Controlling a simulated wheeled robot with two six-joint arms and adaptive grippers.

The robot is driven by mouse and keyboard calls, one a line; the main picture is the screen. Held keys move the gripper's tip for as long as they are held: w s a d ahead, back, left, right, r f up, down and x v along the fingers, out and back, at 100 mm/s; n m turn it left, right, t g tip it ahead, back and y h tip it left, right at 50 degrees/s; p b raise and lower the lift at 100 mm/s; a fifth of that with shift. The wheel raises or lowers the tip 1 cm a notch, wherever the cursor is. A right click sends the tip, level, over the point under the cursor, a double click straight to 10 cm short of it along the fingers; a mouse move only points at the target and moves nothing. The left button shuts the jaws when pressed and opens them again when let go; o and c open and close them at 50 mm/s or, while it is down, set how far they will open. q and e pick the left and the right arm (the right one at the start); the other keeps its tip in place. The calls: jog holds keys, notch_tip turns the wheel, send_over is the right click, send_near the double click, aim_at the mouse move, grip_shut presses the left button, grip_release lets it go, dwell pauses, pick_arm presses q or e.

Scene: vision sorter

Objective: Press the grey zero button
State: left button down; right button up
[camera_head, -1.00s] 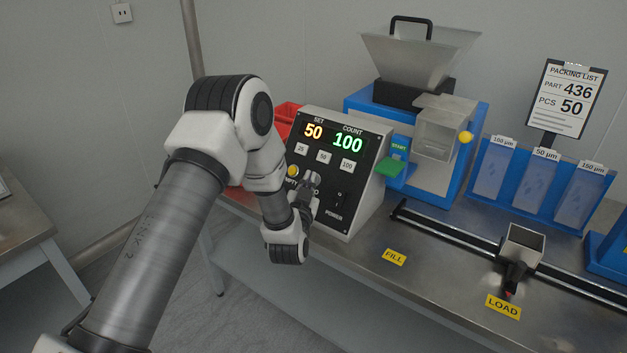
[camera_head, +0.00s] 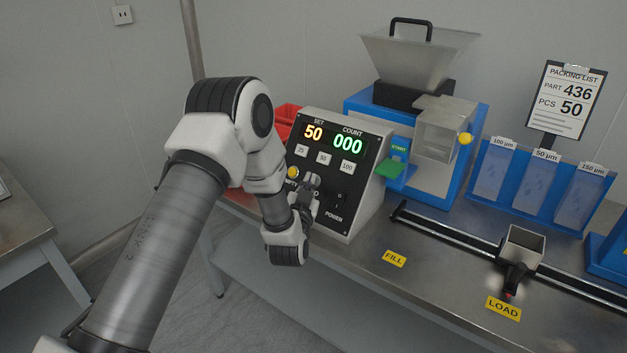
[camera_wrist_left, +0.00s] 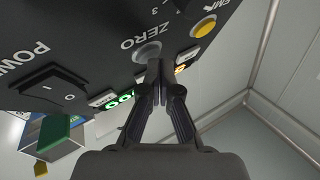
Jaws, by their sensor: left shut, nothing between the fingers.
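The control box (camera_head: 366,195) has a black front panel with SET reading 50 and COUNT reading 000. The grey zero button (camera_wrist_left: 147,51) shows in the left wrist view beside the ZERO label, partly covered by my fingertips. In the head view my gripper hides it. My left gripper (camera_head: 311,182) is shut and empty, its tips at the panel. In the left wrist view the closed fingertips (camera_wrist_left: 158,68) overlap the button's edge; whether they touch it I cannot tell. My right gripper is not in view.
A yellow button (camera_head: 292,172) sits just left of my fingertips, and the power switch (camera_head: 339,199) to their right. White preset buttons (camera_head: 324,158) are above.

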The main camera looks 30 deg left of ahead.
pick_arm(q)
jog(key=shift+s+r, duration=0.35)
jog(key=shift+s, duration=0.1)
jog(key=shift+s+r+p, duration=0.25)
jog(key=shift+r+p, duration=0.05)
jog(key=shift+p, duration=0.2)
jog(key=s+r+p, duration=0.2)
jog(key=s, duration=0.1)
jog(key=shift+s+a+r, duration=0.15)
jog(key=shift+s+a, duration=0.05)
jog(key=shift+s, duration=0.1)
